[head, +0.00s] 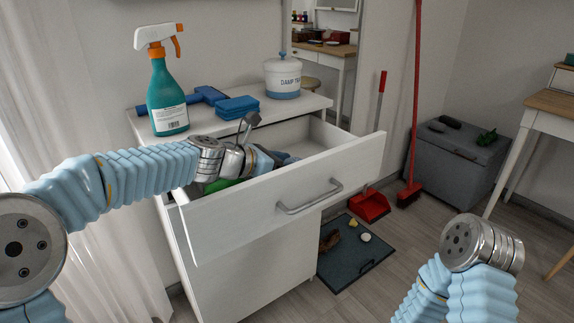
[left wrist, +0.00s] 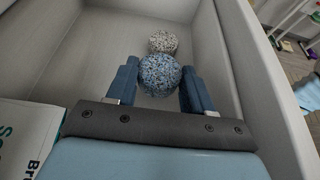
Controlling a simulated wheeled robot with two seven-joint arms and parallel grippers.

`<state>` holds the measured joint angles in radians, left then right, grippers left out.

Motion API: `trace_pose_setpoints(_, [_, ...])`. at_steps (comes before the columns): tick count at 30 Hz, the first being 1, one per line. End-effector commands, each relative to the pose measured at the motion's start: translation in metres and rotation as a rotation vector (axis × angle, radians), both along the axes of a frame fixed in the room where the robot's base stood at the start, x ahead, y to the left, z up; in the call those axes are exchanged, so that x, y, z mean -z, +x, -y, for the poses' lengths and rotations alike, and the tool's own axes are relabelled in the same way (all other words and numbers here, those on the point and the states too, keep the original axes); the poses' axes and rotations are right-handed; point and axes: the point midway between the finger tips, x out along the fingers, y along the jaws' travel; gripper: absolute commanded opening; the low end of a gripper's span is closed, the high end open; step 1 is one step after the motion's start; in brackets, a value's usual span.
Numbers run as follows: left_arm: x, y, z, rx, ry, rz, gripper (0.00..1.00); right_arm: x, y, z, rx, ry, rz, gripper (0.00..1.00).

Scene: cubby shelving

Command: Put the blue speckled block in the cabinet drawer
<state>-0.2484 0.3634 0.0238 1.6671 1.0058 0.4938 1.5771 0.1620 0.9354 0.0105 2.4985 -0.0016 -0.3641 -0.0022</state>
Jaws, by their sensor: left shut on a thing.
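The cabinet drawer (head: 240,215) is pulled open in the head view. My left gripper (head: 278,160) reaches into it, partly hidden behind my wrist. In the left wrist view the blue speckled block (left wrist: 160,75), which looks rounded, sits between the two blue fingers of my left gripper (left wrist: 158,88). The gripper is shut on it, inside the drawer walls (left wrist: 238,60). Whether the block touches the drawer floor (left wrist: 100,60) cannot be told. My right arm shows at the lower right of the head view, but its gripper is out of view.
A pale speckled round thing (left wrist: 163,42) lies just beyond the block in the drawer. A white printed box (left wrist: 25,140) is at the lower left. On the cabinet top stand a spray bottle (head: 166,90), a blue case (head: 237,108) and a white canister (head: 283,76).

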Motion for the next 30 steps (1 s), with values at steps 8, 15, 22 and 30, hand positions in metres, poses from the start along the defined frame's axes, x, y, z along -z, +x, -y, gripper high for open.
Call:
trace_pose_setpoints(8, [0.009, 0.000, 0.000, 0.000, 0.000, 0.000, 0.20, 0.006, 0.001, 0.002, 0.003, -0.002, 0.002, 0.71])
trace_pose_setpoints(15, [0.012, 0.000, 0.000, 0.000, 0.000, 0.000, 0.53, 0.008, 0.001, 0.003, 0.004, -0.003, 0.002, 0.71])
trace_pose_setpoints(22, [0.012, 0.000, 0.000, 0.000, 0.000, 0.000, 0.77, 0.008, 0.001, 0.002, 0.004, -0.003, 0.002, 0.71])
trace_pose_setpoints(30, [0.006, 0.000, 0.000, 0.000, 0.001, 0.001, 0.77, 0.003, 0.001, 0.002, 0.003, -0.002, 0.001, 0.71])
